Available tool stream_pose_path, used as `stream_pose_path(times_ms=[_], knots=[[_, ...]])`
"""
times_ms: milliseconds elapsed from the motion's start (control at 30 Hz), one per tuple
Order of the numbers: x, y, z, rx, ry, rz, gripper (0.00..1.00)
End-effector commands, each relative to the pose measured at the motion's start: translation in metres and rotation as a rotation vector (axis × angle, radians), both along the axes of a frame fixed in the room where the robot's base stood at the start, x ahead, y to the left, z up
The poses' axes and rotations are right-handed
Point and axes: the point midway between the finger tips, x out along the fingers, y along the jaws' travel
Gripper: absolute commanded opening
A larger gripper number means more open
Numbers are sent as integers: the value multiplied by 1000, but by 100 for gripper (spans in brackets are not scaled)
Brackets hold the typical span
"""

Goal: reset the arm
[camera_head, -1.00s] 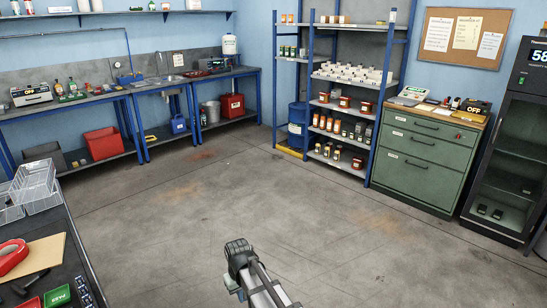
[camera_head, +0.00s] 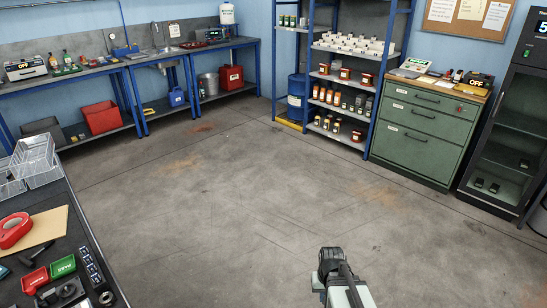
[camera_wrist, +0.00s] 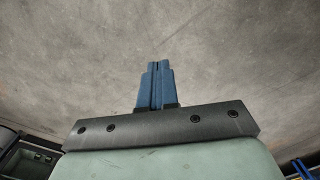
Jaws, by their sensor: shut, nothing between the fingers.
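In the wrist view my gripper (camera_wrist: 159,66) has its two blue fingers together, with only a thin seam between them. Nothing is held. Bare grey floor fills most of the view beyond the fingertips. In the head view part of my arm shows at the bottom, right of centre, over open floor; the fingers cannot be made out there.
A dark bench (camera_head: 88,265) with clear bins (camera_head: 36,158) and a red tape roll (camera_head: 14,230) is at lower left. Blue-framed benches (camera_head: 130,62), a shelf rack (camera_head: 325,92), a green drawer cabinet (camera_head: 425,130) and a dark glass-door cabinet (camera_head: 510,140) line the walls. The middle floor is clear.

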Motion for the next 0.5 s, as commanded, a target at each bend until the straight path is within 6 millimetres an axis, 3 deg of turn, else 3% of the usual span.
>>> stream_pose_path(times_ms=[267, 500], knots=[[-37, 1, -42, 0, 91, 2, 0], [-90, 1, -89, 0, 206, 2, 0]])
